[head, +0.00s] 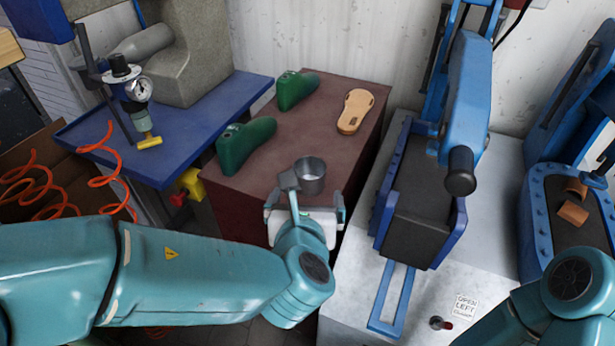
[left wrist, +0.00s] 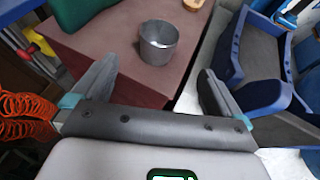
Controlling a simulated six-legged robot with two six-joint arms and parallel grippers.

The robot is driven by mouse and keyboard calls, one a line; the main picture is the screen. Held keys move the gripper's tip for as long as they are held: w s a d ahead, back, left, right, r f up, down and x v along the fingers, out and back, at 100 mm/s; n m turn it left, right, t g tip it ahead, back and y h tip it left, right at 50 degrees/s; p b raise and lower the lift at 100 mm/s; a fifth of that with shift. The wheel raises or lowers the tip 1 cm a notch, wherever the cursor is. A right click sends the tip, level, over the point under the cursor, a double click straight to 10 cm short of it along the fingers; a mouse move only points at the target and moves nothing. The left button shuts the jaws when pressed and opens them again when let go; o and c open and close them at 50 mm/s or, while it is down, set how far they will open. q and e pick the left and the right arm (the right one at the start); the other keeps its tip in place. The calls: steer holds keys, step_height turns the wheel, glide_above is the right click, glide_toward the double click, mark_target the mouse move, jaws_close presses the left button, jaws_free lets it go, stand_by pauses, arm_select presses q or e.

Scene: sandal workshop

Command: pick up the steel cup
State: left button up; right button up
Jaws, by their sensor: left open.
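The steel cup (head: 312,184) is a grey, round, open-topped cup standing upright near the front right corner of the dark red bench top (head: 290,135). It also shows in the left wrist view (left wrist: 158,50), close to the bench edge. My left gripper (head: 306,203) is open and empty, just in front of the cup. In the left wrist view its two fingers (left wrist: 158,70) point toward the cup, which lies beyond the fingertips and between their lines. My right gripper is out of view; only part of my right arm shows.
Two green shoe lasts (head: 246,144) (head: 296,89) and a tan sole (head: 355,111) lie farther back on the bench. A blue press (head: 466,110) stands to the right. A blue table (head: 215,110) with a gauge (head: 139,89) and orange coiled hose (head: 107,182) is left.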

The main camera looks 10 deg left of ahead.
arm_select(q)
glide_toward(310, 164)
steer(key=shift+d+b+x, duration=0.15)
steer(key=shift+b+x, duration=0.05)
steer(key=shift+x, duration=0.4)
steer(key=shift+d+b+x, duration=0.15)
steer(key=shift+b+x, duration=0.05)
steer(key=shift+x, duration=0.45)
steer(key=x, duration=0.6)
steer(key=shift+a, duration=0.25)
steer(key=shift+s+r, duration=0.1)
steer(key=c, duration=1)
